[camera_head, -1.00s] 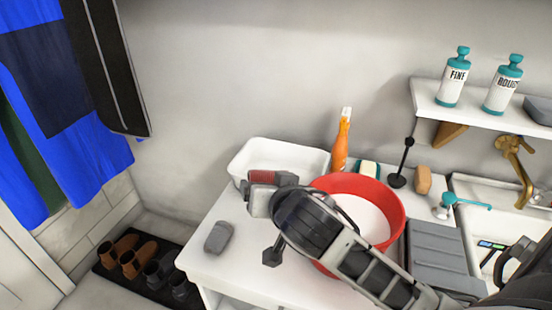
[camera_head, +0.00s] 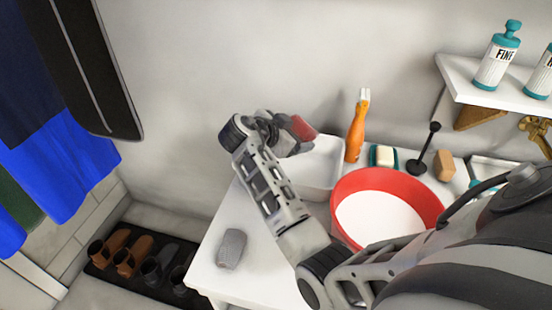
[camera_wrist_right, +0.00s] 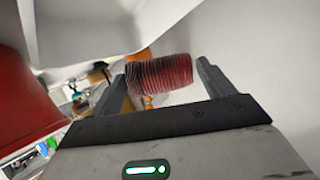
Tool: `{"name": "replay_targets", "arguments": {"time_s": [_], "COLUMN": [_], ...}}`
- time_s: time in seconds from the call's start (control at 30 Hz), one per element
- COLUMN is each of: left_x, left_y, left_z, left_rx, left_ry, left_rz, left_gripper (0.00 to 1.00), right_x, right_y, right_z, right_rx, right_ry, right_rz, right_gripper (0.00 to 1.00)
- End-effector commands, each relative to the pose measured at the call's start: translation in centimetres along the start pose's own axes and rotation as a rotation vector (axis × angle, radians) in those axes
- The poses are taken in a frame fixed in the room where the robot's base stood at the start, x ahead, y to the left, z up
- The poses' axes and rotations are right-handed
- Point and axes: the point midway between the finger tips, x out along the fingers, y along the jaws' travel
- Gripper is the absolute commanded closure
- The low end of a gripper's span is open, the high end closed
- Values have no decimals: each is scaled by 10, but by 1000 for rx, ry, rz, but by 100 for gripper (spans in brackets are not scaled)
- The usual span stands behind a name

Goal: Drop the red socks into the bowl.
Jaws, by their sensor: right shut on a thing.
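The red socks (camera_head: 302,128) are a small ribbed roll held by my right gripper (camera_head: 290,130), above the white tub's left part. In the right wrist view the socks (camera_wrist_right: 158,75) sit between the two grey fingers of my right gripper (camera_wrist_right: 165,78), which is shut on them. A red curved wall, likely the bowl (camera_wrist_right: 22,95), fills the left edge of the wrist view. My left gripper is not in view.
The white tub (camera_head: 322,172) stands left of the bowl. An orange brush (camera_head: 355,135), a soap dish (camera_head: 383,157) and a black-handled tool (camera_head: 425,150) are behind the bowl. A grey object (camera_head: 231,248) lies at the table's front left. A shelf (camera_head: 510,92) with bottles is upper right.

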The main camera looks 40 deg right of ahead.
Motion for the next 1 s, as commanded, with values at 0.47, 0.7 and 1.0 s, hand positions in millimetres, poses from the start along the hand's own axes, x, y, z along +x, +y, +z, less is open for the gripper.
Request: {"name": "replay_targets", "arguments": {"time_s": [0.47,0.7,1.0], "left_x": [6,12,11], "left_y": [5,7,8], "left_z": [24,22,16], "left_rx": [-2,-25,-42], "left_ry": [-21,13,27], "left_rz": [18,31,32], "left_gripper": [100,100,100], "right_x": [21,33,35], "right_y": [11,18,18], "right_z": [35,57,60], "right_rx": [-2,-2,-1], "right_ry": [0,0,0], "right_rz": [-1,-1,-2], "right_gripper": [45,45,45]}}
